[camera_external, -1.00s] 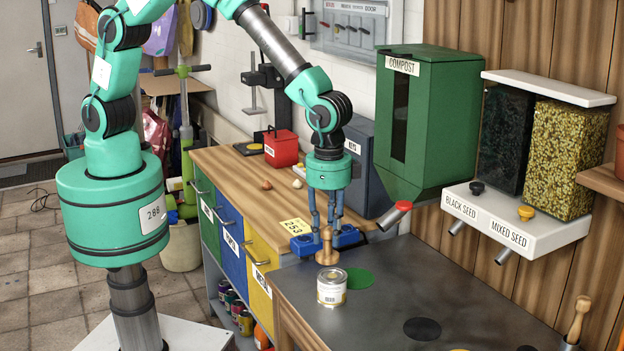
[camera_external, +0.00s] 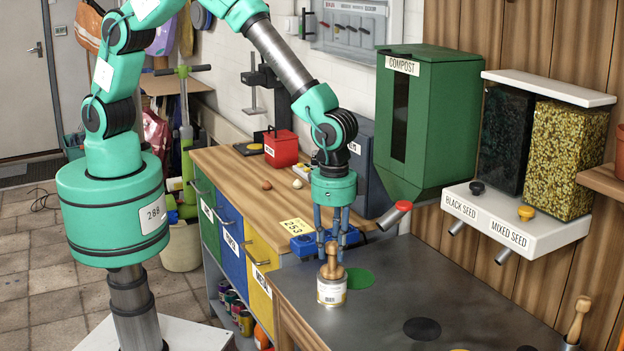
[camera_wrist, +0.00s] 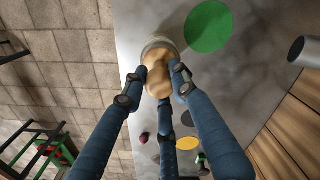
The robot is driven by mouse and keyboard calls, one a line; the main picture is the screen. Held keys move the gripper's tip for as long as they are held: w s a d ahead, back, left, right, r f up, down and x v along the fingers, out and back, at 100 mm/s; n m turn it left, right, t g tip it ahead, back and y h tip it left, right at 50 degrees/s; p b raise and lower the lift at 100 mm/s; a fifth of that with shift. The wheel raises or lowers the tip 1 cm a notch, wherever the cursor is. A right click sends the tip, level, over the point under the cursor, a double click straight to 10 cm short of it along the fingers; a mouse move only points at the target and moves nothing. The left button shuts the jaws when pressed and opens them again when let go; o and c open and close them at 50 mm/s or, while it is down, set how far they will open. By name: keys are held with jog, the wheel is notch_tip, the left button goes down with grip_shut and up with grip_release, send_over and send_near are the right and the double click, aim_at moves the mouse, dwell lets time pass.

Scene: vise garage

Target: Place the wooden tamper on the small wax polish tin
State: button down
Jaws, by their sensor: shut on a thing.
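My gripper (camera_external: 332,243) is over the grey worktop, its blue fingers shut on the wooden tamper (camera_external: 332,262). The tamper is upright, its wide base at the top rim of the small wax polish tin (camera_external: 331,289), a pale tin with a label. Whether the base touches the lid or hovers just above it is hard to tell. In the wrist view the tamper (camera_wrist: 158,75) sits between the fingertips, and the tin's rim (camera_wrist: 157,43) shows behind it; the tamper hides most of the lid.
A green disc (camera_external: 359,279) and a black disc (camera_external: 422,328) lie on the grey worktop (camera_external: 385,300). A red-tipped spout (camera_external: 395,214) sticks out to the right of my gripper. Another wooden-handled tool (camera_external: 578,318) stands at the far right. The worktop's middle is clear.

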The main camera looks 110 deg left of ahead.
jog(key=shift+f, duration=0.15)
jog(key=c, duration=1.4)
grip_release()
jog(key=shift+r, duration=0.2)
notch_tip(320, 180, up, 12)
jog(key=shift+r, duration=0.1)
